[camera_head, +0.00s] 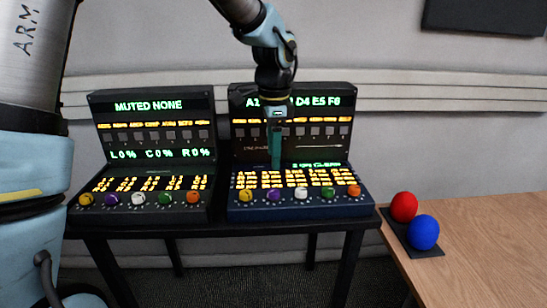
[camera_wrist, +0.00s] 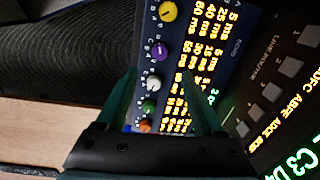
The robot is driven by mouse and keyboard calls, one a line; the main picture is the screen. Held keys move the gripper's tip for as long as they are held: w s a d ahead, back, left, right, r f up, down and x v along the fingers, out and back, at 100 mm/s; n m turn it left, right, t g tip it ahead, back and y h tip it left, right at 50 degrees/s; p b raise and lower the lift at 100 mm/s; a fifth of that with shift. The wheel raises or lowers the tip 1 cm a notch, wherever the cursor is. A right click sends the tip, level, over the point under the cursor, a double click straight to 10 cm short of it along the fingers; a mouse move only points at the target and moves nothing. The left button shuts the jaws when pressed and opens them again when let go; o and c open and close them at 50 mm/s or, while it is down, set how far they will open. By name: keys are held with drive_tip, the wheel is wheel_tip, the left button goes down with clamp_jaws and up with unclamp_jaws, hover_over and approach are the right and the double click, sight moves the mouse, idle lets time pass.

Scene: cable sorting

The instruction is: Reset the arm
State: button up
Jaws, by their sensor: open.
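My gripper (camera_head: 275,160) hangs in front of the right console (camera_head: 300,206) in the head view, pointing down over its lit lower panel. In the wrist view my gripper (camera_wrist: 165,95) shows two teal fingers spread apart with nothing between them that they hold. Between and beyond the fingers lie the console's knobs: yellow (camera_wrist: 168,11), purple (camera_wrist: 159,51), white (camera_wrist: 153,82), green (camera_wrist: 149,106) and orange (camera_wrist: 146,125). I cannot tell whether the fingers touch the panel.
A left console (camera_head: 150,150) reading "MUTED NONE" stands beside the right one on a black table (camera_head: 222,230). A wooden table (camera_head: 490,225) at the right bears a red ball (camera_head: 404,206) and a blue ball (camera_head: 423,232) on a dark base. The wall is close behind.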

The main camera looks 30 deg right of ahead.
idle(0.3)
drive_tip(key=w+a+f+n, duration=0.1)
drive_tip(key=w+a+n, duration=0.1)
drive_tip(key=a+n, duration=0.5)
drive_tip(key=w+a+f+n, duration=0.1)
drive_tip(key=w+a+n, duration=0.15)
drive_tip(key=a, duration=0.95)
drive_tip(key=s+a+f+n, duration=0.1)
drive_tip(key=s+a+n, duration=0.1)
drive_tip(key=a+n, duration=0.3)
drive_tip(key=s+a+f+n+t, duration=0.1)
drive_tip(key=a+n, duration=0.5)
drive_tip(key=a, duration=0.6)
drive_tip(key=shift+s+a+f, duration=0.2)
drive_tip(key=shift+s+f, duration=0.1)
drive_tip(key=shift+s, duration=0.6)
